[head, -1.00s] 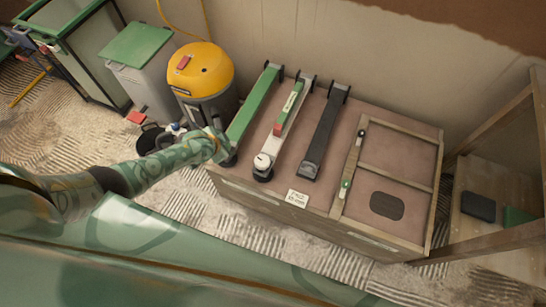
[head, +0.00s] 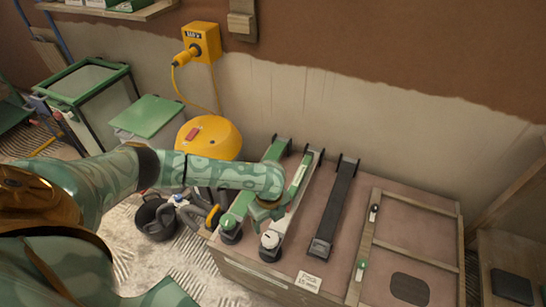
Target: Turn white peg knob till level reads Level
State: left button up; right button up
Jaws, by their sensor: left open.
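The white peg knob (head: 270,240) stands at the near end of the middle, pale bar on the workbench. A green and white level (head: 300,172) lies along that bar; its reading is too small to make out. My left arm comes in from the left across the green bar. My left gripper (head: 265,212) is open and just behind the white knob, over the pale bar. It hides part of that bar, and I cannot tell whether it touches anything. My right gripper is not in view.
A green bar (head: 231,222) lies left of the pale bar and a dark bar (head: 335,205) right of it. A wooden frame (head: 368,240) lies further right. A yellow vacuum (head: 212,134) and a black bucket (head: 153,222) stand left of the bench. A card (head: 308,281) is at the front edge.

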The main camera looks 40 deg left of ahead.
aim_at(270, 238)
pick_arm(q)
notch_tip(270, 238, down, 8)
jog(key=b, duration=0.3)
jog(key=shift+s, duration=0.1)
notch_tip(270, 238, down, 2)
jog(key=shift+f+b, duration=0.2)
jog(key=shift+b, duration=0.75)
jog(key=shift+f+b, duration=0.3)
jog(key=shift+f, duration=0.25)
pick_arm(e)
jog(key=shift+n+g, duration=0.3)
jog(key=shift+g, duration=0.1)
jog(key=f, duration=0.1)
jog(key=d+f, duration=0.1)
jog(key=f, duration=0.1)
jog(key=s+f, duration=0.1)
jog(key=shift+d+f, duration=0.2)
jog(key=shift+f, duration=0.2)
pick_arm(q)
jog(key=c, duration=1)
